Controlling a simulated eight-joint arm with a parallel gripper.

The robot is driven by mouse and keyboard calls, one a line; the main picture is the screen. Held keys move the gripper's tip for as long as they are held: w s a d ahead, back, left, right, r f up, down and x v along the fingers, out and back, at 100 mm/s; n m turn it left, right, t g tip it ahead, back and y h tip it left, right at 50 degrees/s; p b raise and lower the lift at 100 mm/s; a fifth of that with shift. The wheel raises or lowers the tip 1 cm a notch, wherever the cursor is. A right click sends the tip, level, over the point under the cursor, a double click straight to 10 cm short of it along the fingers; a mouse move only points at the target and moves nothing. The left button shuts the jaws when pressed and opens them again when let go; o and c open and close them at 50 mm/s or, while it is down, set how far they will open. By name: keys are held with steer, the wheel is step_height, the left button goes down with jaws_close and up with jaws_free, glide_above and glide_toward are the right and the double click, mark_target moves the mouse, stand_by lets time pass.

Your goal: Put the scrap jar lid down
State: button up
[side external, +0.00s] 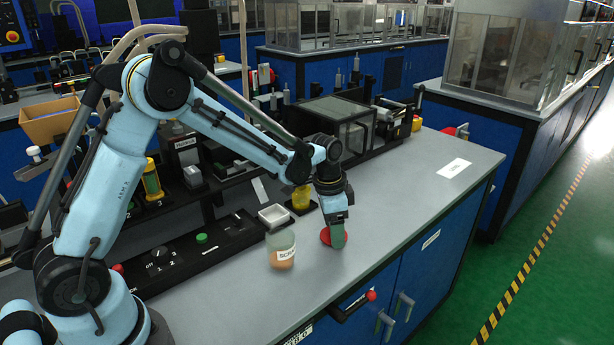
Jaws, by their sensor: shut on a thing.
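The scrap jar (281,249) is a clear jar with a white label and orange-brown contents, standing upright on the grey bench. No lid shows on its top. A red round lid (325,236) is at my gripper (337,238), to the right of the jar. My gripper points down and is shut on the lid, close to the bench top. The fingers hide part of the lid. I cannot tell whether the lid touches the bench.
A small white tray (273,217) and a yellow spool (301,198) stand behind the jar. A black control panel (195,248) runs along the left. The grey bench top (410,205) is clear to the right, up to a white label card (454,168).

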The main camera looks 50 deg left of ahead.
mark_target(327, 235)
steer(key=shift+f, duration=0.1)
steer(key=o, duration=1)
step_height(327, 235, up, 12)
steer(key=s, duration=0.1)
steer(key=s+r+n+t, duration=0.1)
steer(key=s+n+t, duration=0.5)
steer(key=s, duration=1)
steer(key=shift+r+n+y, duration=0.2)
steer(key=shift+n+y, duration=0.1)
steer(key=shift+y, duration=0.1)
